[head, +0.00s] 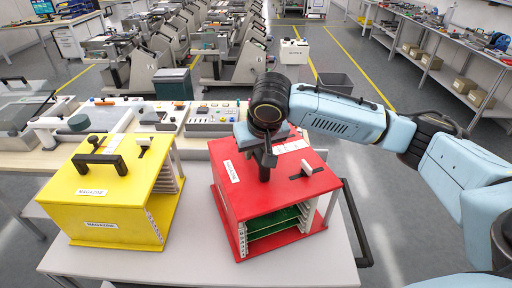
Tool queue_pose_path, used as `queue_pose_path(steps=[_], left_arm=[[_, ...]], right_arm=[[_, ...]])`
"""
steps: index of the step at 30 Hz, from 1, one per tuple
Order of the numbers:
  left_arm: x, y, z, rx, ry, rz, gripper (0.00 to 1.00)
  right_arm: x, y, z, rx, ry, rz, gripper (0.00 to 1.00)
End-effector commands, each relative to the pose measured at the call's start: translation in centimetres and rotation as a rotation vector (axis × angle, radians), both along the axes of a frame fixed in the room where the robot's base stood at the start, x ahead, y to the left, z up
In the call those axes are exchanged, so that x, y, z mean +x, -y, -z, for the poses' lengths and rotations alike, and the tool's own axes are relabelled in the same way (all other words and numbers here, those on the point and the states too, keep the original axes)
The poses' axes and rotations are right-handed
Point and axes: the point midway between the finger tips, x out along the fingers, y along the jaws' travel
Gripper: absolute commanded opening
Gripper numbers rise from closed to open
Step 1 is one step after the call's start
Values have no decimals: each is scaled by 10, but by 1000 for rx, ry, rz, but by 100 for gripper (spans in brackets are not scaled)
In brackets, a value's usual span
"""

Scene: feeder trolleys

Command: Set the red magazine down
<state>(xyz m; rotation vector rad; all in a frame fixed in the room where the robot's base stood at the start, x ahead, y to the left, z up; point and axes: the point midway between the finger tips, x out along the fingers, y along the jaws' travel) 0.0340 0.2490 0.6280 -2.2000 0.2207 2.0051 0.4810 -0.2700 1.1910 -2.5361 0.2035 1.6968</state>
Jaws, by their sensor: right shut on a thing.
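The red magazine (284,192) is a box with slotted white sides and green boards in its open front. It is upright over the right part of the grey trolley top (195,262). Its base appears to rest on the top, though a small gap would be hard to see. My right gripper (265,163) comes down from above and is shut on the magazine's top handle. The wrist and fingers hide most of that handle. My left gripper is not in view.
A yellow magazine (100,212) with a black handle stands on the same top to the left, with bare surface between the two. A black push bar (357,225) runs along the trolley's right side. Behind is a bench with a machine panel (215,117).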

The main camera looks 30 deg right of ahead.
Motion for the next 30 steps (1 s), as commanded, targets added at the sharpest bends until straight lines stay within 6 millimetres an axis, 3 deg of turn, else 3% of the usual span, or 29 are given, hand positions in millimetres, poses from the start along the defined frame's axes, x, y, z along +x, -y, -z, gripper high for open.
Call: queue_pose_path(steps=[1,6,17,30], left_arm=[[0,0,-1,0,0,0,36],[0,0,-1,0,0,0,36],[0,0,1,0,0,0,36],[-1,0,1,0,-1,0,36]], right_arm=[[0,0,0,0,-1,0,26],[0,0,0,0,-1,0,45],[-2,0,-6,1,0,0,45],[-33,-6,-86,1,3,-2,45]])
